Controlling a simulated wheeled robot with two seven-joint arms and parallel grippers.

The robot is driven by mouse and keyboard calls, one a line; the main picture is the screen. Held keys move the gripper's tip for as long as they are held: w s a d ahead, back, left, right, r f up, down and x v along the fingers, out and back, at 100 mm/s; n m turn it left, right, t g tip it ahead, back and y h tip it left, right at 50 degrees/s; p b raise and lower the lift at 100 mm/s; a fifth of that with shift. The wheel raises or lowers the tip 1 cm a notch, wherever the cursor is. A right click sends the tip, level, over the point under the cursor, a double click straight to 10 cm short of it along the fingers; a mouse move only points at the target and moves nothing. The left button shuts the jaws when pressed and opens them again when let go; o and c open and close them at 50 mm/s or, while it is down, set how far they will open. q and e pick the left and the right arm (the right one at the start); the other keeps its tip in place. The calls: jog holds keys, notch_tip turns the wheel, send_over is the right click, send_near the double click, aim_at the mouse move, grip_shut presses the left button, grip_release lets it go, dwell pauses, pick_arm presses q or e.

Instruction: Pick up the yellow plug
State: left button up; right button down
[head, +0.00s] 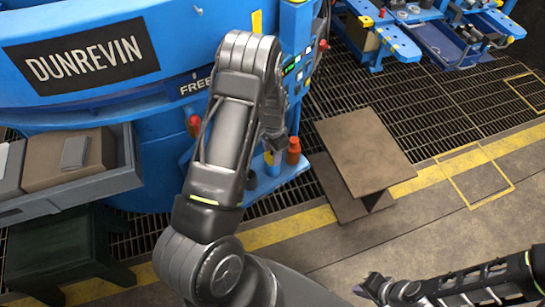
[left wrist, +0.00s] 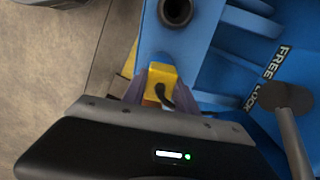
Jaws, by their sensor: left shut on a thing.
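The yellow plug (left wrist: 161,80) shows in the left wrist view, with a dark cord or hook shape on its near face. My left gripper (left wrist: 161,93) has a finger on each side of it and is shut on it. Blue metal lies directly behind the plug; I cannot tell whether they touch. In the head view my left gripper (head: 273,146) points down beside the blue machine, above a small blue shelf, and mostly hides the plug. My right gripper (head: 388,290) is low at the right, over the floor; its jaws are not clear.
An orange-red cylinder (head: 293,151) stands on the blue shelf (head: 282,174), right of my left gripper. The blue furnace (head: 190,50) fills the upper left. A grey tray (head: 125,180) holds boxes at the left. A brown-topped stand (head: 365,150) is right of the shelf.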

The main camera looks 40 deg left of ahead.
pick_arm(q)
grip_shut()
jog(key=shift+r, duration=0.1)
notch_tip(320, 180, up, 18)
jog(key=shift+p, duration=0.4)
pick_arm(e)
jog(key=shift+r, duration=0.4)
dwell(0.4)
